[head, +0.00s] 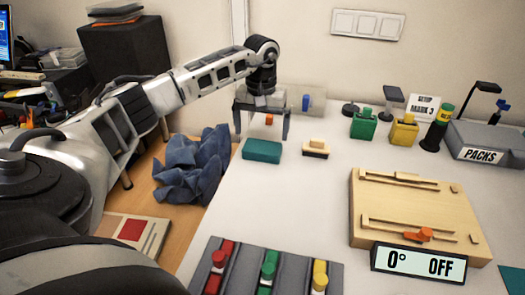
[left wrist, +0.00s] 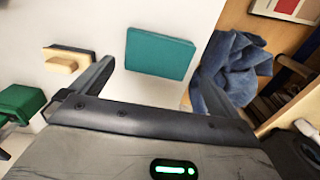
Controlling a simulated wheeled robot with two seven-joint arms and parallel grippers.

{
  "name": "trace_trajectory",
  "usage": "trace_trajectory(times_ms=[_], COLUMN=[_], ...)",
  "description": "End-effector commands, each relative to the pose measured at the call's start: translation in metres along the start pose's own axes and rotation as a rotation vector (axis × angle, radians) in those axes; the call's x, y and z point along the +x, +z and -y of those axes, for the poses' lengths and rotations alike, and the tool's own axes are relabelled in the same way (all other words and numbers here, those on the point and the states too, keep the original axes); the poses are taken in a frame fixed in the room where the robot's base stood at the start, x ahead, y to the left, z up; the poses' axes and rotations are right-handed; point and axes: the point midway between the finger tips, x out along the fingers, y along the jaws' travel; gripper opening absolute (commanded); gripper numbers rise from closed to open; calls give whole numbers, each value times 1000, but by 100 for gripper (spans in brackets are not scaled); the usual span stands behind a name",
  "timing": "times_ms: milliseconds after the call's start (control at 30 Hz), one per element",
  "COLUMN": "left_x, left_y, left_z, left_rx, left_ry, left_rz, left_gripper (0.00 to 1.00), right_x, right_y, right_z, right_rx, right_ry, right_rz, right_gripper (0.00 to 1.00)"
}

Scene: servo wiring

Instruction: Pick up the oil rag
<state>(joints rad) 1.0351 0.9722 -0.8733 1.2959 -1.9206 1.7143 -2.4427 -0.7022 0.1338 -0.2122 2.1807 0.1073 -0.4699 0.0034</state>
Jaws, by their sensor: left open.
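A teal flat pad (head: 262,151), like a folded rag, lies on the white table near its left edge. It also shows in the left wrist view (left wrist: 158,53), beyond and between the fingers. A crumpled blue cloth (head: 193,168) lies lower, on a wooden surface left of the table; it shows at the right in the left wrist view (left wrist: 238,68). I cannot tell for certain which is the oil rag. My left gripper (head: 262,133) is open and empty, pointing down just behind and above the teal pad, apart from it. My right gripper is not in view.
A tan-and-black block (head: 316,148) sits right of the teal pad. Green (head: 363,126) and yellow (head: 404,131) containers stand farther right. A wooden board (head: 415,205) with a display (head: 418,264) and a grey rack of coloured pieces (head: 268,250) are nearer. The middle table is clear.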

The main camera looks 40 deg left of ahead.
Motion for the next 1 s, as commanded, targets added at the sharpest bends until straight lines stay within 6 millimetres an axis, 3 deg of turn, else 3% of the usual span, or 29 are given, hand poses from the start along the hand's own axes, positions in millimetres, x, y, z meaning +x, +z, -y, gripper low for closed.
trace_trajectory(times_ms=[167, 500, 767, 867, 1000], left_x=[11, 55, 58, 58, 57], left_y=[1, 2, 2, 2, 1], left_z=[-1, -3, -2, -2, -2], left_rx=[1, 1, 1, 1, 1], left_ry=[1, 1, 1, 1, 1], left_rz=[1, 0, -1, -1, -1], left_gripper=[100, 100, 100, 72, 68], right_x=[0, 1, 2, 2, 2], right_y=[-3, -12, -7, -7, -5], right_z=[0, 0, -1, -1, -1], right_rx=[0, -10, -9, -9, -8], right_ry=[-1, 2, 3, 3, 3], right_rz=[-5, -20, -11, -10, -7], right_gripper=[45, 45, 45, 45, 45])
